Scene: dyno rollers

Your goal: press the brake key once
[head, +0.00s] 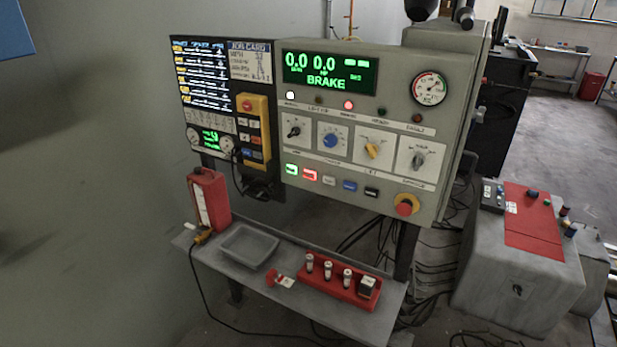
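A grey control box (460,80) stands at the centre, with a green-lit display (329,73) reading 0.0, 0.0 and "BRAKE". Its lower row of keys holds a green key (291,169), a red key (310,174), a white key (328,179), a blue key (350,185) and a black key (372,192). Their labels are too small to read, so I cannot tell which is the brake key. In the lamp row, a white lamp (290,95) and a red lamp (349,105) look lit. Neither of my grippers is in view.
A red mushroom button (404,207) sits at the box's lower right. A yellow pendant (254,128) hangs left of the box. Below, a shelf (345,318) carries a grey tray (248,246) and a red holder (335,291). The space before the keys looks clear.

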